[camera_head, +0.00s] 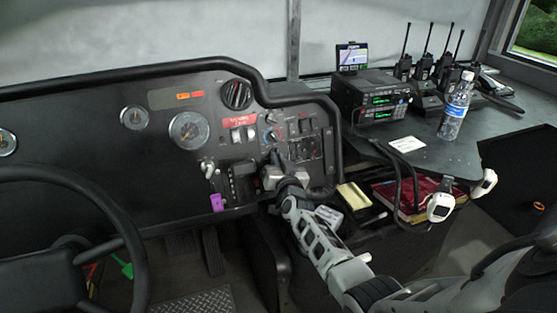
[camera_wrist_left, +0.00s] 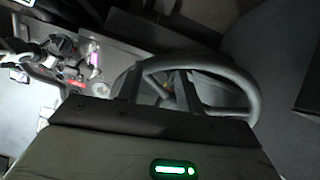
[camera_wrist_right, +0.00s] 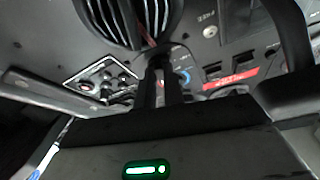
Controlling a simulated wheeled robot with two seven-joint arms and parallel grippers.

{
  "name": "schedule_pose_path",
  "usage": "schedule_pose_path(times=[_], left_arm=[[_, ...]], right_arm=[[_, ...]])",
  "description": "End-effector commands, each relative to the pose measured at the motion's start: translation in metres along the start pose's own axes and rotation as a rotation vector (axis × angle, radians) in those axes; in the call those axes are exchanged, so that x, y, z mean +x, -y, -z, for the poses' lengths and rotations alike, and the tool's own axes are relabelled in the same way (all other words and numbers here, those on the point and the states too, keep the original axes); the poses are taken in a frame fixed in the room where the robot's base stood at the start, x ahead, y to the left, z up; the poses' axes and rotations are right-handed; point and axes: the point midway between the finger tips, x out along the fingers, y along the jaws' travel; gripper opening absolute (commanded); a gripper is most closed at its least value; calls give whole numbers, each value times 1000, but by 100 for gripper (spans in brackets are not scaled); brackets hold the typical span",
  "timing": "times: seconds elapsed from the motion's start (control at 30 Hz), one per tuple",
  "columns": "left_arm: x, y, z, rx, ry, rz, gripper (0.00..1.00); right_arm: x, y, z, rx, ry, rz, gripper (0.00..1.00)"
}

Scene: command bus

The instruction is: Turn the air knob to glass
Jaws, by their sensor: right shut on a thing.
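The air knob (camera_head: 270,134) is a small round dial with a blue arc on the dark dashboard panel, below and right of the big round vent. My right gripper (camera_head: 276,156) reaches up to this panel and is shut on the knob; its fingers hide most of it. In the right wrist view the two fingers (camera_wrist_right: 162,82) stand close together, with the blue arc just to their right. The pointer and the glass mark cannot be made out. My left gripper (camera_wrist_left: 157,88) is open and empty, in front of the steering wheel, and outside the head view.
The steering wheel (camera_head: 70,180) fills the lower left. A black rail (camera_head: 250,72) curves around the panel. At right, a shelf holds a radio (camera_head: 372,97), a water bottle (camera_head: 455,108) and several handheld radios. Red books (camera_head: 412,193) lie below.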

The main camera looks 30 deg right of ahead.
Motion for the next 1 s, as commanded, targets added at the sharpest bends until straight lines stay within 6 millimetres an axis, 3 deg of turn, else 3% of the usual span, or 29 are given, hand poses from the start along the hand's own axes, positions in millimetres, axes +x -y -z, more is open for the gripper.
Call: schedule_pose_path(times=[0.2,0.23,0.3,0.67,0.77,1.0], left_arm=[[0,0,0,0,-1,1,36],[0,0,0,0,-1,1,36],[0,0,0,0,-1,1,36],[-2,0,3,1,-1,1,36],[-4,-1,8,3,1,3,36],[-7,1,10,20,18,14,36]], right_arm=[[0,0,-1,5,1,0,0],[0,0,0,5,1,0,18],[0,0,0,4,1,0,32],[-6,0,0,3,3,0,32],[-19,1,0,4,4,0,32],[-76,1,0,3,4,-1,32]])
